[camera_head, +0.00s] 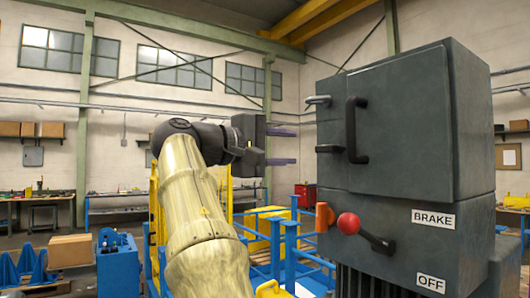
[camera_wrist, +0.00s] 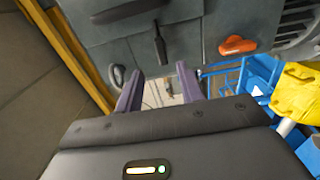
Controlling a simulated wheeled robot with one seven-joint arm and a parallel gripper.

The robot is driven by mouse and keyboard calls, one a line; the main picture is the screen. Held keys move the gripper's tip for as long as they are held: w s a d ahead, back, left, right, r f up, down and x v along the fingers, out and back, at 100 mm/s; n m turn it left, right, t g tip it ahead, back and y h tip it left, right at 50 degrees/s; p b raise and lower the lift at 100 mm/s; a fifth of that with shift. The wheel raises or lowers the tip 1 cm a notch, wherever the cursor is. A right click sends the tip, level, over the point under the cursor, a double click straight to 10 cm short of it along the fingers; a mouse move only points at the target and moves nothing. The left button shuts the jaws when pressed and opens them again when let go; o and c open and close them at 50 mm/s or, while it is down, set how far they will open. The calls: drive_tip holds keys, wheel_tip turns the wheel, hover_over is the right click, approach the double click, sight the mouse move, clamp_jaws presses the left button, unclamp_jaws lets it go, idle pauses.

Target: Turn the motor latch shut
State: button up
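A dark grey cabinet (camera_head: 420,90) stands at the right. An orange tab (camera_head: 324,216) sticks out at its lower left edge; it looks like a latch, though no label names it. An orange piece also shows in the wrist view (camera_wrist: 237,45). A grey hook-shaped handle (camera_head: 318,100) sits higher on the same edge. My gripper (camera_head: 297,147) is open and empty, left of the cabinet, higher than the orange tab and lower than the hook-shaped handle. In the wrist view its purple fingers (camera_wrist: 160,70) are apart, with nothing between them.
A black door handle (camera_head: 355,130) and a red-knobbed lever (camera_head: 348,223) project from the cabinet front, beside BRAKE and OFF labels. Blue railings (camera_head: 290,240) stand below my gripper. A black bar (camera_wrist: 158,45) lies ahead of the fingers. A gap separates fingers and cabinet in the head view.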

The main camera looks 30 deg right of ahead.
drive_tip(key=a, duration=0.4)
drive_tip(key=shift+s+a, duration=0.15)
drive_tip(key=shift+a, duration=0.05)
drive_tip(key=w+d+f+n+t+y, duration=0.3)
drive_tip(key=w+f+n+t+y, duration=0.15)
drive_tip(key=w+f, duration=0.75)
wheel_tip(320, 180, down, 19)
drive_tip(key=a+n+y, duration=0.2)
drive_tip(key=a+y, duration=0.1)
drive_tip(key=y, duration=0.2)
drive_tip(key=s+a+f+m+g+y, duration=0.1)
drive_tip(key=s+a+f+y, duration=0.2)
drive_tip(key=f, duration=0.6)
drive_tip(key=s+a+f+m+g+y, duration=0.1)
drive_tip(key=s+a+f+y, duration=0.2)
drive_tip(key=f, duration=0.7)
drive_tip(key=s+a+f+m+g+y, duration=0.1)
drive_tip(key=s+a+f+m, duration=0.4)
drive_tip(key=s+f, duration=0.8)
drive_tip(key=s+y, duration=0.1)
drive_tip(key=s, duration=0.2)
drive_tip(key=shift+a, duration=0.3)
